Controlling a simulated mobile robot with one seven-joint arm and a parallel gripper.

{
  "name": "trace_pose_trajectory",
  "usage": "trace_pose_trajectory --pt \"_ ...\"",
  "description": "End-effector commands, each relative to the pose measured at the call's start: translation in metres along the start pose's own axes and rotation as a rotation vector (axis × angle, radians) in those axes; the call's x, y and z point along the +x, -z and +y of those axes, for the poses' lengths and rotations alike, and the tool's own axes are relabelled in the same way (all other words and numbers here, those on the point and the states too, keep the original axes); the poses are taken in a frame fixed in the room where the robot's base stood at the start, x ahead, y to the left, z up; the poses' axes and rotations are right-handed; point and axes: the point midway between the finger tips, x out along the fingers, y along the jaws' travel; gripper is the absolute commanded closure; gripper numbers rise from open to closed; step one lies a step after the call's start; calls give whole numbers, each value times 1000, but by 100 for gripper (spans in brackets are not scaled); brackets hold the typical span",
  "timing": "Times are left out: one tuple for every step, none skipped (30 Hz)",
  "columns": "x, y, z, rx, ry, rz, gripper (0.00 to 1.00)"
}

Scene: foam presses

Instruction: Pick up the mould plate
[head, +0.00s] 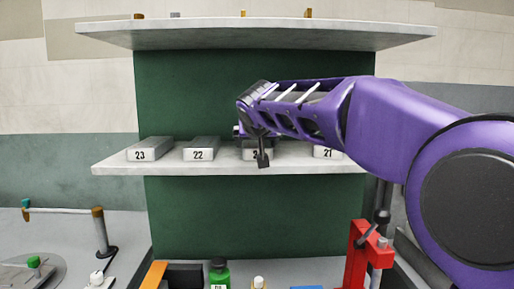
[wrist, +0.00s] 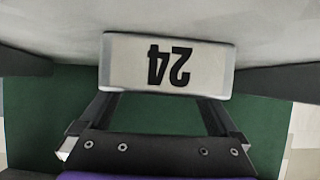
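Grey mould plates stand in a row on the white lower shelf, with labels 23 (head: 148,150), 22 (head: 201,150) and 21 (head: 327,151). Between 22 and 21 is another plate (head: 248,154), partly hidden by my gripper (head: 253,148). In the wrist view a plate labelled 24 (wrist: 168,64), seen upside down, lies ahead, between the dark fingers of my gripper (wrist: 144,73). My gripper is open and empty. Whether a finger touches the shelf I cannot tell.
The lower shelf (head: 115,168) is fixed to a green panel (head: 190,95), with an upper shelf (head: 250,36) above. Below are a green bottle (head: 219,275), a red stand (head: 356,262) and a bench at left (head: 60,235).

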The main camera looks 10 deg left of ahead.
Motion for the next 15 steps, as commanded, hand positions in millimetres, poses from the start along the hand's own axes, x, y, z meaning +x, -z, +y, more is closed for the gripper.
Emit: trace_pose_trajectory --pt "0 0 0 0 0 0 14" --pt "0 0 0 0 0 0 20" --pt "0 0 0 0 0 0 27" --pt "0 0 0 0 0 -1 32" --pt "0 0 0 0 0 -1 38" --pt "0 0 0 0 0 -1 45" --pt "0 0 0 0 0 -1 50" --pt "0 0 0 0 0 -1 56" --pt "0 0 0 0 0 -1 63" --pt "0 0 0 0 0 -1 68" --pt "0 0 0 0 -1 -1 74" --pt "0 0 0 0 -1 -1 81" --pt "0 0 0 0 -1 -1 86" --pt "0 0 0 0 -1 -1 92" --pt "0 -1 0 0 -1 -1 99"
